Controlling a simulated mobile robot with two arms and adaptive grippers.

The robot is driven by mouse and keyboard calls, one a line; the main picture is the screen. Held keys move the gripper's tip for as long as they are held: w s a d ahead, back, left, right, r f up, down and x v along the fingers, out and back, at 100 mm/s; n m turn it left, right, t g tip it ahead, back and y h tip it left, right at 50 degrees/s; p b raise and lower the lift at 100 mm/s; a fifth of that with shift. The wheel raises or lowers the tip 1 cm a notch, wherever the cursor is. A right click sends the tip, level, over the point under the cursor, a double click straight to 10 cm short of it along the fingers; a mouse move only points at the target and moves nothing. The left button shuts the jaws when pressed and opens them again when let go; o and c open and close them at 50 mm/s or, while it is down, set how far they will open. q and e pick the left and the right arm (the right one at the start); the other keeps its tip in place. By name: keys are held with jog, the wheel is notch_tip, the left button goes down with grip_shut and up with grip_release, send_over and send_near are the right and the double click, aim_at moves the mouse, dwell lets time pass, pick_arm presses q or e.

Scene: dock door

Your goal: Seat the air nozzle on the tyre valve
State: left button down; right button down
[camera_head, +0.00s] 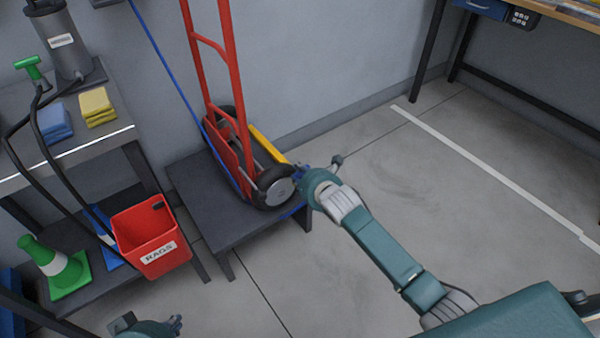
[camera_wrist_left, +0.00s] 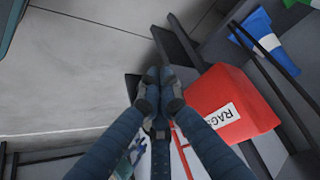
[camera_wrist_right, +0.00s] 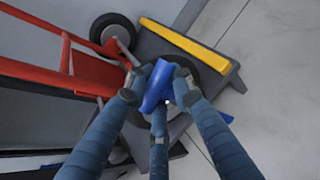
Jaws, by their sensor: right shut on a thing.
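My right gripper (camera_head: 297,178) is at the near wheel (camera_head: 275,187) of a red hand truck (camera_head: 230,110). In the right wrist view its fingers (camera_wrist_right: 160,82) are shut on a blue piece, which looks like the air nozzle (camera_wrist_right: 157,88). The nozzle is held over the black tyre, which shows partly behind the fingers. The tyre valve cannot be made out, so I cannot tell whether the nozzle touches it. My left gripper (camera_head: 176,324) is low at the left, away from the truck. In the left wrist view its fingertips (camera_wrist_left: 160,78) are together and hold nothing visible.
The truck stands on a low dark platform (camera_head: 200,190) with a yellow bar (camera_head: 267,144). A blue line (camera_head: 178,82) runs down beside it. A red RAGS bin (camera_head: 150,237), green cone (camera_head: 52,262) and shelf with cloths (camera_head: 98,106) are left. Floor at right is clear.

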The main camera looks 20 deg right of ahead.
pick_arm(q)
jog(key=shift+w+r, duration=0.1)
jog(key=shift+w, duration=0.05)
jog(key=shift+w+d+r, duration=0.1)
jog(key=shift+w, duration=0.05)
pick_arm(e)
jog(key=c, duration=1.8)
grip_release()
jog(key=shift+o, duration=0.2)
